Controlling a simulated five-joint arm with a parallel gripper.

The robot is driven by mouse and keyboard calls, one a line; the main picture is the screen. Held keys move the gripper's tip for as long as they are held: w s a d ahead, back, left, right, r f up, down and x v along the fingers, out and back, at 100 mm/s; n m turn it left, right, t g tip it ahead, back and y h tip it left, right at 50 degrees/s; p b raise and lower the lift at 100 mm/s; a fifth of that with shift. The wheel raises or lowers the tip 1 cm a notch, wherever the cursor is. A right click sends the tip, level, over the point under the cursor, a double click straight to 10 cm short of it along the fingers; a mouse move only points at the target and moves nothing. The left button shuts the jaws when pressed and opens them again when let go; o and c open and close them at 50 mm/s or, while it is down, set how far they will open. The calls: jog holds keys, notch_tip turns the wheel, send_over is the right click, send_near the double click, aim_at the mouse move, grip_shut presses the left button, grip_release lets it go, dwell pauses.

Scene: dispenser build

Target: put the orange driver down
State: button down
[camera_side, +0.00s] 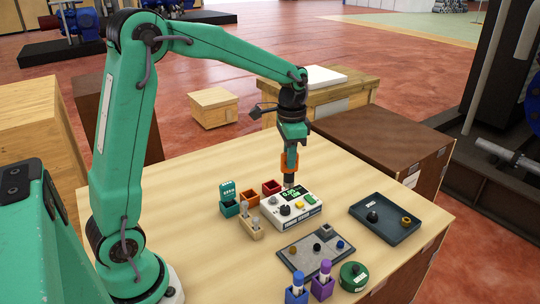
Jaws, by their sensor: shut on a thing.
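My gripper (291,154) is over the middle of the table and points down. It is shut on the orange driver (289,164), which hangs upright with a dark lower end (289,180). That lower end shows at the back edge of the white device (279,212), which has a green display and several knobs. I cannot tell whether the driver touches the device or the table, or is above or behind it. An empty-looking orange holder (249,197) stands to the left of the device.
A red box (271,188), a teal holder (229,208) and a wooden peg block (250,229) stand close left. A grey plate (299,253), blue cup (296,297), purple cup (321,290) and green round piece (354,277) are in front. A dark tray (389,235) is right. Table is clear far left.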

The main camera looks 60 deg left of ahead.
jog(key=w+a+f, duration=0.2)
jog(key=a+f, duration=0.4)
jog(key=a, duration=0.5)
jog(key=shift+f, duration=0.35)
jog(key=shift+f, duration=2)
jog(key=shift+f, duration=0.1)
jog(key=c, duration=1.3)
grip_release()
jog(key=shift+c, duration=0.2)
notch_tip(320, 180, up, 12)
